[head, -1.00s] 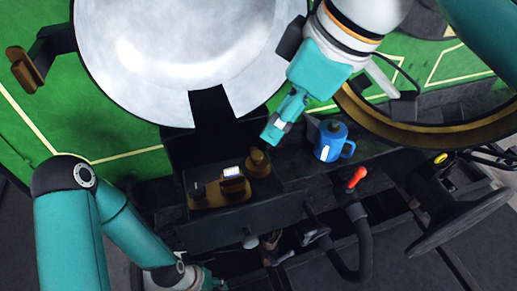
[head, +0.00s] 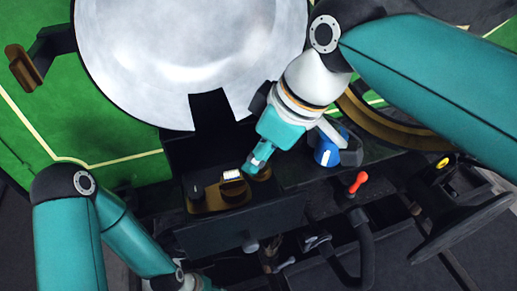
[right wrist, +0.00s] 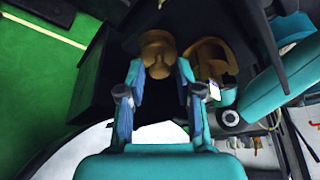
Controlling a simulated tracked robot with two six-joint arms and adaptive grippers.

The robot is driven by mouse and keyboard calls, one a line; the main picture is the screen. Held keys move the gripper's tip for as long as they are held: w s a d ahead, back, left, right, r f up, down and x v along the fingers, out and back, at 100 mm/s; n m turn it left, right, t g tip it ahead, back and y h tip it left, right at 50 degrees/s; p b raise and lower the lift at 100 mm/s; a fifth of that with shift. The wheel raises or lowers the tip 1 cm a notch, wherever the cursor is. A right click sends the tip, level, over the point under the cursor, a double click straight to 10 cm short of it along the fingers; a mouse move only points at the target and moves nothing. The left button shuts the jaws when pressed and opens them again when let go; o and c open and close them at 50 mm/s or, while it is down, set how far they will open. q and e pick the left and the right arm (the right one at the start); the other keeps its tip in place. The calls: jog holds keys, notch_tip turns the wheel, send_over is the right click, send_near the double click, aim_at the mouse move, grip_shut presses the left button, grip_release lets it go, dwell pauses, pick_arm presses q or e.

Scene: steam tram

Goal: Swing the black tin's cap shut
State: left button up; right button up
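A small black item (head: 195,188), which may be the black tin, stands at the left end of a brass-coloured tray (head: 205,206) on the dark ledge. I cannot make out its cap. Beside it is a brass-coloured holder (head: 233,190) with a white piece on top. A rounded brass piece (right wrist: 157,50) is at the tray's right end. My right gripper (right wrist: 160,72) is open, its fingers to either side of that brass piece in the right wrist view; in the head view its fingertips (head: 256,161) hide much of it. My left gripper (head: 205,286) is mostly cut off at the bottom edge.
A blue can (head: 327,152) stands right of the tray, partly behind my right arm. A red-tipped lever (head: 358,182) rises further right. A large pale round plate (head: 190,55) fills the upper left. A brass-coloured rim (head: 385,125) lies behind my right arm.

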grip_shut()
jog(key=shift+w+d+n+g+p, duration=0.1)
jog(key=shift+d+n+g+p, duration=0.2)
jog(key=shift+n, duration=0.5)
jog(key=shift+a, duration=0.1)
jog(key=shift+o, duration=1.9)
grip_release()
jog(key=v, duration=1.2)
